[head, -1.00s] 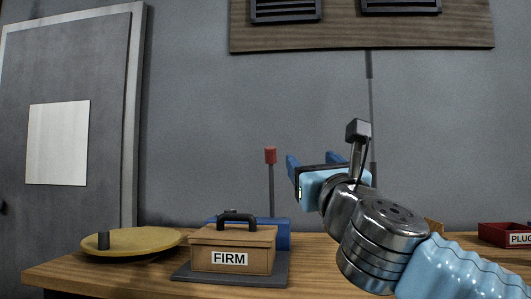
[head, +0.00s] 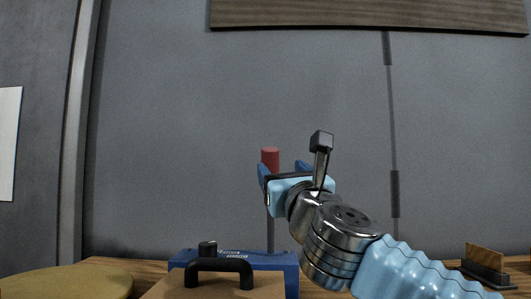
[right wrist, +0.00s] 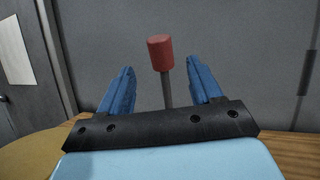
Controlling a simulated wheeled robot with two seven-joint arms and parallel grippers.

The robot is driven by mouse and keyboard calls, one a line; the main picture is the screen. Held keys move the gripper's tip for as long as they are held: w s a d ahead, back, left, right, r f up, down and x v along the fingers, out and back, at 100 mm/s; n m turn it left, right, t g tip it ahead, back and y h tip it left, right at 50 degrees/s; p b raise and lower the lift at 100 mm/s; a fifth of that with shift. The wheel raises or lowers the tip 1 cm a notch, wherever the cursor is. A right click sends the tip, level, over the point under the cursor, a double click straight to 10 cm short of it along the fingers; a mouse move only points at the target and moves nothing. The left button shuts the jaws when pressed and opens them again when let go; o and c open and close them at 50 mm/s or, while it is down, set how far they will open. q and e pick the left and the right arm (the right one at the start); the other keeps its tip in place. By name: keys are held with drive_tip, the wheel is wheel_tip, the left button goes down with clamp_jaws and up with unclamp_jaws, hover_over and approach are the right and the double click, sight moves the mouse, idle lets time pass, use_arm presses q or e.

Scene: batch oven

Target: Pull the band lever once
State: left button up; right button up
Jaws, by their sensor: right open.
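The band lever (head: 270,229) is a thin grey upright rod with a red cylindrical knob (head: 270,159) on top, rising behind a blue base (head: 283,259). My right gripper (head: 283,172) is open, at about the height of the knob's lower part. In the right wrist view the lever's knob (right wrist: 160,53) stands between the directions of the two blue fingers (right wrist: 160,88), beyond their tips, with the rod showing between them. No contact is visible. My left gripper is in no view.
A brown box with a black handle (head: 219,266) stands in front of the blue base. A round yellow plate (head: 75,283) lies at the left. A small wooden piece in a dark holder (head: 484,259) stands at the right.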

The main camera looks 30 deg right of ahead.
sight(268, 153)
drive_tip(key=p+x, duration=0.3)
drive_tip(key=x, duration=0.8)
drive_tip(key=shift+w+d+r, duration=0.1)
drive_tip(key=shift+w, duration=0.15)
clamp_jaws()
